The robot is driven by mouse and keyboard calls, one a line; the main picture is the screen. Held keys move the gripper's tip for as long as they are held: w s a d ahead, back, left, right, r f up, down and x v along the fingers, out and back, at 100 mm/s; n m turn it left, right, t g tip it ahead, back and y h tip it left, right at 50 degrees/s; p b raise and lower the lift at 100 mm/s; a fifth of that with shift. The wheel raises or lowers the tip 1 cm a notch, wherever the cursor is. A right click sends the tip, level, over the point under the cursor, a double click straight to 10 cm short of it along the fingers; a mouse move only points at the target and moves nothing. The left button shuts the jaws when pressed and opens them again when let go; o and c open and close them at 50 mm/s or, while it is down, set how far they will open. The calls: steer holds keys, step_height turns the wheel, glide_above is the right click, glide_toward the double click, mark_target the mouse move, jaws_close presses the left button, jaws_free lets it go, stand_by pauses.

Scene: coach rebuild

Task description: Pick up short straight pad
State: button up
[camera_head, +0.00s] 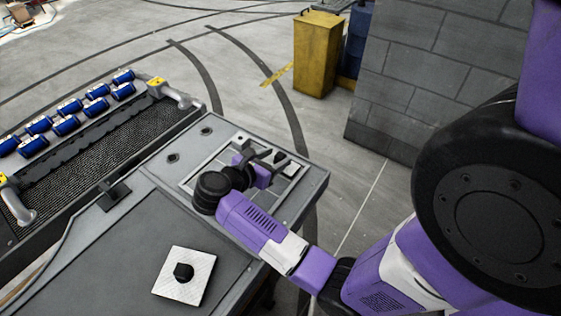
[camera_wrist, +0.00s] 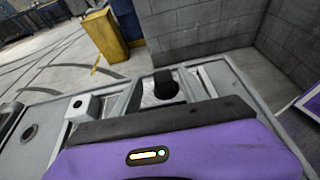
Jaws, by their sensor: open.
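My gripper (camera_head: 268,158) is over the light-framed tray at the bench corner, jaws open. In the wrist view the purple gripper body fills the bottom, and a black upright piece (camera_wrist: 165,84) stands beyond its dark edge. I cannot tell whether that piece is a finger or a part in the tray. Small parts lie in the tray, among them a pale block with a dark round top (camera_wrist: 79,106). It also shows in the head view (camera_head: 240,139). I cannot make out which part is the short straight pad; my gripper hides some of the tray.
The tray (camera_head: 207,169) sits on a grey bench (camera_head: 110,240). A white square plate with a black knob (camera_head: 184,272) lies nearer the front. A rack of blue cylinders (camera_head: 70,105) stands at left. A yellow cabinet (camera_head: 318,52) and grey block wall (camera_head: 430,70) stand behind.

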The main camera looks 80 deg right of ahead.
steer(key=x, duration=0.2)
steer(key=p+x, duration=0.1)
steer(key=x, duration=0.2)
steer(key=shift+s+r, duration=0.1)
steer(key=shift+s, duration=0.15)
jaws_close()
